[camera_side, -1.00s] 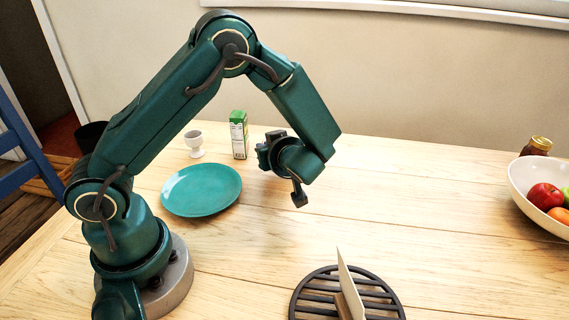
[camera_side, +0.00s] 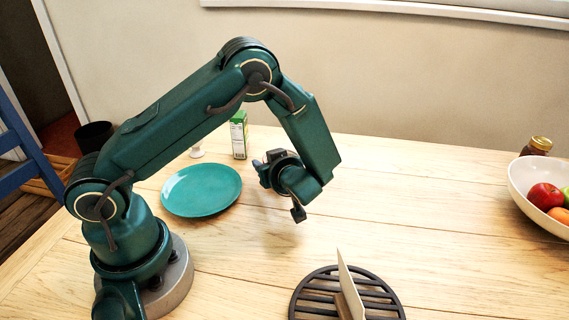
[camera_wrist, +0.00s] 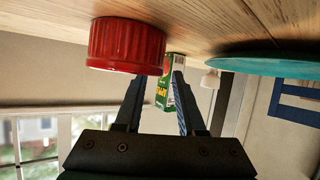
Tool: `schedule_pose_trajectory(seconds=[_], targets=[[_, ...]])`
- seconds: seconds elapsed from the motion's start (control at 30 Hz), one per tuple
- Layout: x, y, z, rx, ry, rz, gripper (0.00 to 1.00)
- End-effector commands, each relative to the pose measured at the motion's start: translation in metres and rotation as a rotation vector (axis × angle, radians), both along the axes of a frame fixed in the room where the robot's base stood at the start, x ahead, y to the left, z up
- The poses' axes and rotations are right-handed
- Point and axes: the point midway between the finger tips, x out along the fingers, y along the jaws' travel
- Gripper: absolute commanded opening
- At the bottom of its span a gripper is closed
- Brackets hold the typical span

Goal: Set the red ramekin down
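The red ramekin (camera_wrist: 126,45) is ribbed and shows large in the wrist view, upside down in that picture with the tabletop above it. It appears upright against the tabletop, though I cannot see its contact clearly. My gripper (camera_wrist: 160,72) has a gap between its fingers, through which the carton behind shows. The left finger's tip is partly covered by the ramekin; the right finger is beside it, apart. In the side view my gripper (camera_side: 262,172) is low over the table, right of the teal plate (camera_side: 178,209), and the ramekin is hidden there.
A green and white carton (camera_side: 239,136) and a white egg cup (camera_side: 197,151), partly covered by my arm, stand behind the plate. A round black trivet (camera_side: 298,300) with an upright pale board (camera_side: 348,285) is in front. A fruit bowl (camera_side: 520,190) and jar (camera_side: 537,146) are at right.

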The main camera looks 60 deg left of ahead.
Motion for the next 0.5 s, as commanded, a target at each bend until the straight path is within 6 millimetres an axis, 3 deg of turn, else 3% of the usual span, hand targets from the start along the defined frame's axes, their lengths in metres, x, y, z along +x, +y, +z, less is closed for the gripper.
schedule_pose_trajectory(seconds=[0.27, 0.5], targets=[[-0.001, -0.009, 0.006, -0.002, -0.003, -0.003, 0.39], [-0.011, -0.051, 0.026, -0.002, -0.005, -0.006, 0.39]])
